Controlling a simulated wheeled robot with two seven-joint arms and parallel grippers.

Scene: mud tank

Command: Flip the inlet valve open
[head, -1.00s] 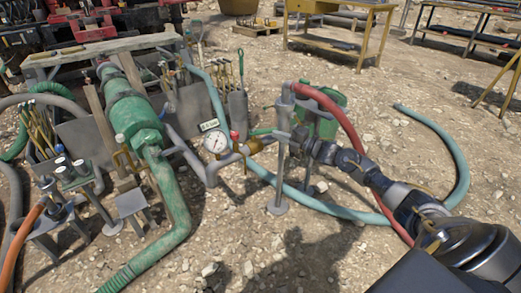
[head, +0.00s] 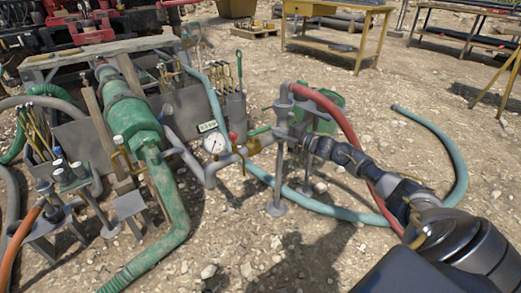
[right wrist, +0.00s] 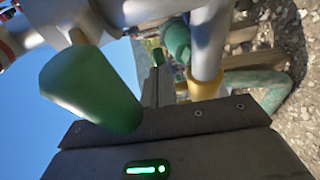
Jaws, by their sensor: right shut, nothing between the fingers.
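The inlet valve is a brass body (head: 254,145) on the grey pipe between the pressure gauge (head: 215,143) and the upright grey post. Its green lever (head: 259,131) lies roughly along the pipe in the head view. In the right wrist view a green handle grip (right wrist: 92,88) looms large at the left, close beside my right gripper. My right gripper (head: 304,136) is at the post, just right of the valve, its tips partly hidden. In the right wrist view it (right wrist: 157,82) is shut and empty. Contact with the handle cannot be told. My left gripper is out of view.
The grey post (head: 282,150) with the red hose (head: 325,105) stands beside my right gripper. A blue-green hose (head: 445,150) curves over the gravel. A large green pipe (head: 165,195) and tool racks fill the left. Yellow workbenches (head: 335,30) stand at the back.

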